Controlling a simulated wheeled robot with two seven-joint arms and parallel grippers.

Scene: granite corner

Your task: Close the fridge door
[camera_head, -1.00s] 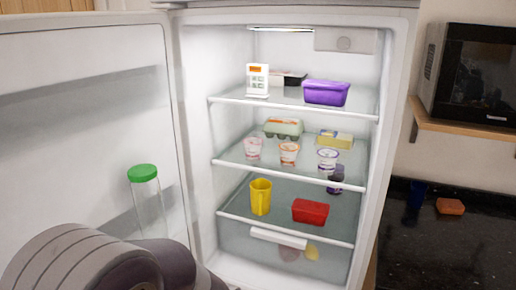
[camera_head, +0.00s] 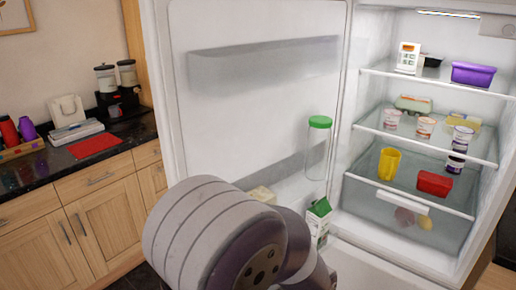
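The fridge (camera_head: 356,222) stands open at the right, with its lit shelves showing. Its door (camera_head: 265,125) is swung wide open to the left, and its inner side faces me. My arm covers the lower part of the door in the picture. I cannot tell whether it touches the door. Neither gripper shows.
Shelves hold a purple tub (camera_head: 472,74), a yellow jug (camera_head: 388,163), a red box (camera_head: 434,183) and several cups. At the left, wooden cabinets (camera_head: 95,225) carry a dark counter with a red mat (camera_head: 94,146) and a coffee machine (camera_head: 120,100). Some floor shows between cabinets and door.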

